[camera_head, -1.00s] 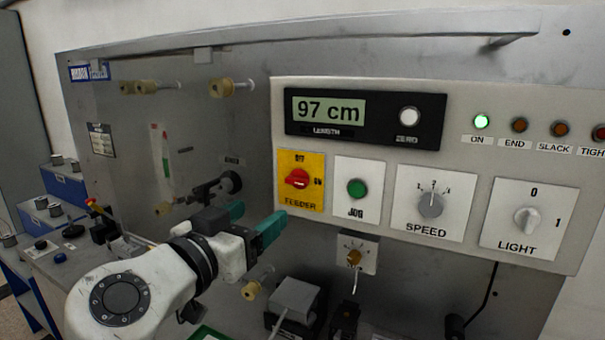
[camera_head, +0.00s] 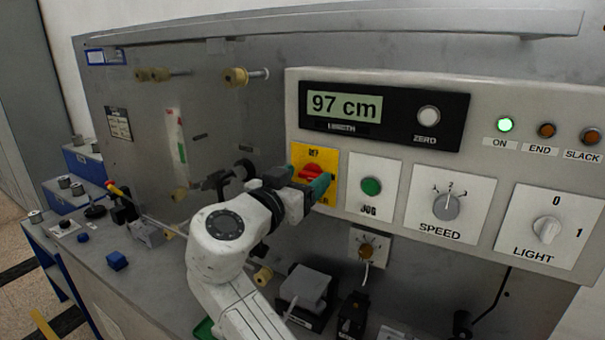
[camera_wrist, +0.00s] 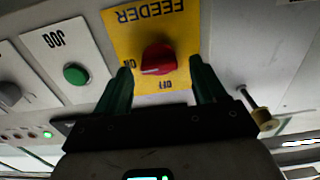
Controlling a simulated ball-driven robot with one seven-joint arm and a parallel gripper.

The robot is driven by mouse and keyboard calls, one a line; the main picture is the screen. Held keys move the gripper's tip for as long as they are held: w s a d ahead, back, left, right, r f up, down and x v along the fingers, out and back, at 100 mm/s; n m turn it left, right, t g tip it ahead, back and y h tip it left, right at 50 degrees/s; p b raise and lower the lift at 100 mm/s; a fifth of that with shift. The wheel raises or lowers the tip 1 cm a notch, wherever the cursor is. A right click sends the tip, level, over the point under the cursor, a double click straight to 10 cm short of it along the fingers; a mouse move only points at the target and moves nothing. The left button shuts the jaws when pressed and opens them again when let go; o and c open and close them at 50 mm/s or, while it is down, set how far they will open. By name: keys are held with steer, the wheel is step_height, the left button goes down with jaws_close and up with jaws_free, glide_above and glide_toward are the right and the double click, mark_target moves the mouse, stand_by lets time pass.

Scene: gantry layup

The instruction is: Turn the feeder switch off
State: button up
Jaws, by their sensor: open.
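The feeder switch is a red knob (camera_head: 312,171) on a yellow plate (camera_head: 329,158) marked OFF at the top and ON at the right. In the wrist view, where the plate appears upside down, the knob (camera_wrist: 158,58) lies crosswise, with its marked end toward ON. My gripper (camera_head: 304,180) is open in front of the plate and hides its lower part in the head view. In the wrist view its green fingers (camera_wrist: 160,72) stand either side of the knob, with gaps showing. Contact with the knob is not visible.
The green JOG button (camera_head: 371,186) is close to the right of the plate. The SPEED knob (camera_head: 445,207) and LIGHT knob (camera_head: 546,229) are farther right. The display (camera_head: 345,105) above reads 97 cm, and the green ON lamp (camera_head: 505,125) is lit.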

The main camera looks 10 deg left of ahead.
steer(key=shift+w, duration=0.1)
steer(key=shift+c, duration=0.2)
steer(key=c, duration=1)
steer(key=shift+n, duration=0.3)
steer(key=n+b, duration=0.1)
steer(key=n, duration=0.2)
steer(key=shift+n, duration=0.3)
steer(key=n, duration=0.4)
steer(key=shift+a+n, duration=0.15)
steer(key=shift+n, duration=0.15)
steer(key=n+p, duration=0.2)
steer(key=n, duration=0.3)
steer(key=shift+f+n+p, duration=0.2)
steer(key=shift+n+p, duration=0.75)
steer(key=shift+n, duration=1.15)
steer(key=shift+a, duration=0.1)
